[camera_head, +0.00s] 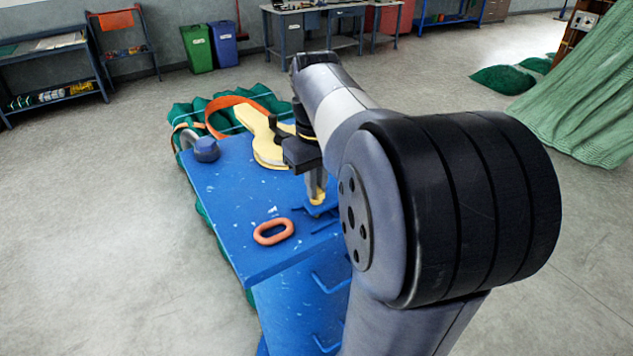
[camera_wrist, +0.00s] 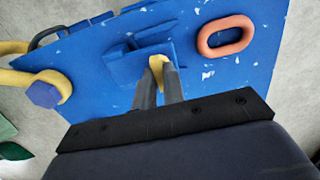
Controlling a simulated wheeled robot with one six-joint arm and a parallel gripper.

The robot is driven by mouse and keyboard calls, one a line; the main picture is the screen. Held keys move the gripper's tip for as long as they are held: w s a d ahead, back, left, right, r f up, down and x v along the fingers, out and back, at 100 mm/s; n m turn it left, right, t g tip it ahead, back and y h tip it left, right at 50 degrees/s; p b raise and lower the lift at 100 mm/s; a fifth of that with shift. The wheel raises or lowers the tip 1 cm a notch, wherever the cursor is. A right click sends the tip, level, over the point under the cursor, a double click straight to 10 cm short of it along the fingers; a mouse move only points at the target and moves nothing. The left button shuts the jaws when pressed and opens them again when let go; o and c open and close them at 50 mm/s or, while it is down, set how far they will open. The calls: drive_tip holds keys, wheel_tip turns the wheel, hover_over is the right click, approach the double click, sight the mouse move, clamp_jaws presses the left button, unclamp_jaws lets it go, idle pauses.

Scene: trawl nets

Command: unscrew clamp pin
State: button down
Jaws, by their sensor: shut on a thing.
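My gripper (camera_head: 316,188) points down at the blue board in the head view, at the right side of its top. In the wrist view my gripper's two grey fingers (camera_wrist: 159,88) are shut on a small yellow pin (camera_wrist: 156,66). The pin sits by a raised blue block (camera_wrist: 128,58), which I take to be the clamp. The fingers hide most of the pin, and its thread cannot be seen. In the head view the pin's yellow end (camera_head: 318,198) shows low between the fingers.
An orange oval ring (camera_head: 273,231) lies on the blue board (camera_head: 225,190). Green netting and an orange strap (camera_head: 222,103) lie beyond.

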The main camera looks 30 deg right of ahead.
drive_tip(key=n, duration=0.5)
drive_tip(key=shift+f+n, duration=0.2)
drive_tip(key=shift+n, duration=0.1)
drive_tip(key=n, duration=1.2)
drive_tip(key=shift+n, duration=0.3)
drive_tip(key=n, duration=0.5)
drive_tip(key=shift+n, duration=0.4)
drive_tip(key=c, duration=1.5)
unclamp_jaws()
drive_tip(key=shift+s+r, duration=0.1)
drive_tip(key=shift+s, duration=0.05)
drive_tip(key=shift+w, duration=0.2)
